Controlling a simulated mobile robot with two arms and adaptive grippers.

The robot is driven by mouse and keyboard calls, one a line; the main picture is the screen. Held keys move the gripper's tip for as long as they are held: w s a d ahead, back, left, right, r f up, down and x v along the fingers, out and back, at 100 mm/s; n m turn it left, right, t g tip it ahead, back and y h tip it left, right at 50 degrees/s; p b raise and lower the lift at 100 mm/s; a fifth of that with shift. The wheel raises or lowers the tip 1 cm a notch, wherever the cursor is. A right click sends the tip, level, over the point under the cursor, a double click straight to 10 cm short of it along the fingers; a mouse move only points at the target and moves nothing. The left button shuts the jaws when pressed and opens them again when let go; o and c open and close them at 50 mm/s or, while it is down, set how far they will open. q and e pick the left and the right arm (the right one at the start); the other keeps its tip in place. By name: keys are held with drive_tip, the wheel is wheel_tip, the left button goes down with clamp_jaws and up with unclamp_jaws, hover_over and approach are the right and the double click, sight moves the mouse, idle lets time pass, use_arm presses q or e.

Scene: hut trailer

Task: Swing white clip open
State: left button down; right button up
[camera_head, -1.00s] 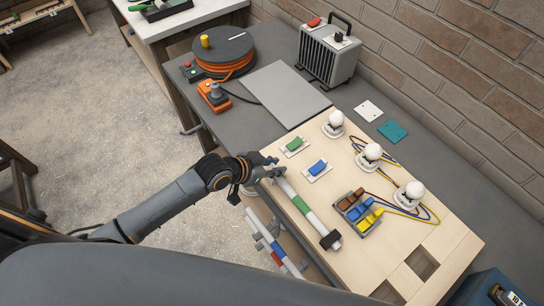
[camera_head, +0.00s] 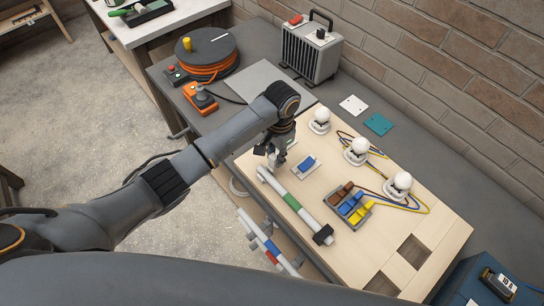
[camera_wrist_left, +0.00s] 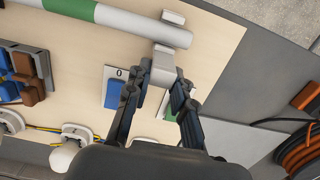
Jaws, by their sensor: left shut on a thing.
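The white clip (camera_wrist_left: 163,66) shows in the left wrist view as a pale block at the white end of a bar with a green band (camera_head: 291,203). My left gripper (camera_wrist_left: 158,88) is shut on the clip, with a finger on each side of it. In the head view my left gripper (camera_head: 272,158) points down over the board at the far end of the bar and hides most of the clip. A second pale piece (camera_wrist_left: 172,17) shows on the other side of the bar. My right gripper is not in view.
A blue switch (camera_head: 307,165) sits close to the gripper; a green switch (camera_wrist_left: 168,106) is partly hidden behind a finger. White bulbs (camera_head: 358,150), wires and coloured connectors (camera_head: 350,204) occupy the wooden board (camera_head: 430,232). A heater (camera_head: 312,52) and cable reel (camera_head: 206,55) stand behind.

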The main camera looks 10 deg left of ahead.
use_arm(q)
drive_tip(key=shift+w+d+f+g+y+b, duration=0.3)
drive_tip(key=shift+f+g+y+b, duration=0.1)
drive_tip(key=shift+g, duration=0.2)
drive_tip(key=g+y+b, duration=0.1)
drive_tip(key=b, duration=0.2)
drive_tip(key=w+f+g+y+b, duration=0.1)
drive_tip(key=g+b, duration=0.1)
drive_tip(key=b, duration=0.2)
drive_tip(key=shift+d+f, duration=0.15)
drive_tip(key=shift+d, duration=0.25)
drive_tip(key=shift+g+y+b, duration=0.3)
drive_tip(key=shift+y+b, duration=0.1)
drive_tip(key=shift+b, duration=0.8)
drive_tip(key=c, duration=1.1)
unclamp_jaws()
drive_tip(key=shift+w, duration=0.1)
